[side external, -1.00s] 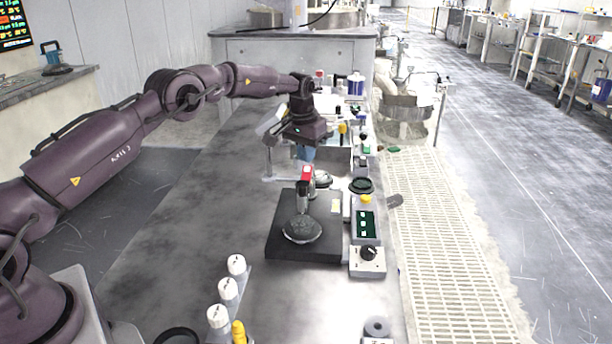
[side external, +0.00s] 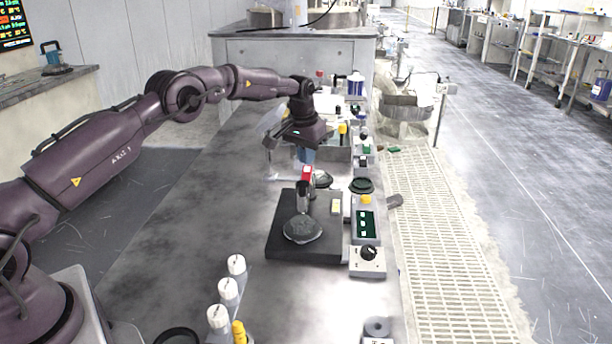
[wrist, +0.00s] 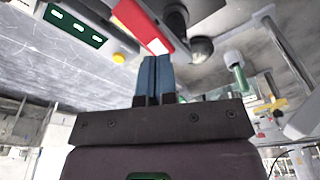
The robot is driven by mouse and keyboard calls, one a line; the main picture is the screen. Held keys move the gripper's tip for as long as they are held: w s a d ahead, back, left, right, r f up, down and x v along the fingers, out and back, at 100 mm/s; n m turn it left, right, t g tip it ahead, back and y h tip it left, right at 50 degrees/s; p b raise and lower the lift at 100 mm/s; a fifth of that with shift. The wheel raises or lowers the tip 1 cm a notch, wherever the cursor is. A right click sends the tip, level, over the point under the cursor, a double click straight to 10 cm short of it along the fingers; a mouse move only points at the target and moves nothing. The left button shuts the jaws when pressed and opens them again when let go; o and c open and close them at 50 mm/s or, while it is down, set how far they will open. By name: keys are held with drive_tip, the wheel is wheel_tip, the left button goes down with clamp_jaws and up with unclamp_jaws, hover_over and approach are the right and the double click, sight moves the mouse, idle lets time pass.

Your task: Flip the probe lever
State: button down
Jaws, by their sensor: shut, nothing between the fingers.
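The probe lever (side external: 308,174) is a small red piece with a pale end. It sits on top of a short metal post above the black-based probe station (side external: 278,243). In the wrist view the red lever (wrist: 137,20) reaches down from the top edge toward my fingers. My gripper (side external: 307,162) points down, just above and behind the lever in the side view. In the wrist view its blue fingers (wrist: 156,60) are together and empty, with their tips right beside the lever's pale end. I cannot tell whether they touch.
A grey round disc (side external: 303,229) lies on the black base. To the right stand a control box with a green panel (side external: 365,224) and a knob box (side external: 368,261). White-capped bottles (side external: 228,289) stand at the front. The bench left of the station is clear.

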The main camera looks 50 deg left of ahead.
sight(307, 169)
drive_tip(key=shift+f, duration=1.3)
drive_tip(key=shift+r, duration=3.65)
drive_tip(key=f, duration=0.1)
drive_tip(key=s+f, duration=0.1)
drive_tip(key=shift+s+d+f+g, duration=0.1)
drive_tip(key=shift+d+f+g, duration=0.05)
drive_tip(key=shift+f+g, duration=0.2)
drive_tip(key=s+d+r+m, duration=0.1)
drive_tip(key=s+d+r, duration=0.3)
drive_tip(key=s+r, duration=0.3)
drive_tip(key=s+d+r, duration=0.4)
drive_tip(key=s+r, duration=0.1)
drive_tip(key=s, duration=0.5)
drive_tip(key=s+d+r+m+t, duration=0.1)
drive_tip(key=s+d+r+t, duration=0.1)
drive_tip(key=s, duration=0.8)
drive_tip(key=s+d+r+m+t, duration=0.1)
drive_tip(key=s+d+r+t, duration=0.1)
drive_tip(key=s, duration=0.9)
drive_tip(key=shift+d+r, duration=0.6)
drive_tip(key=shift+d, duration=0.8)
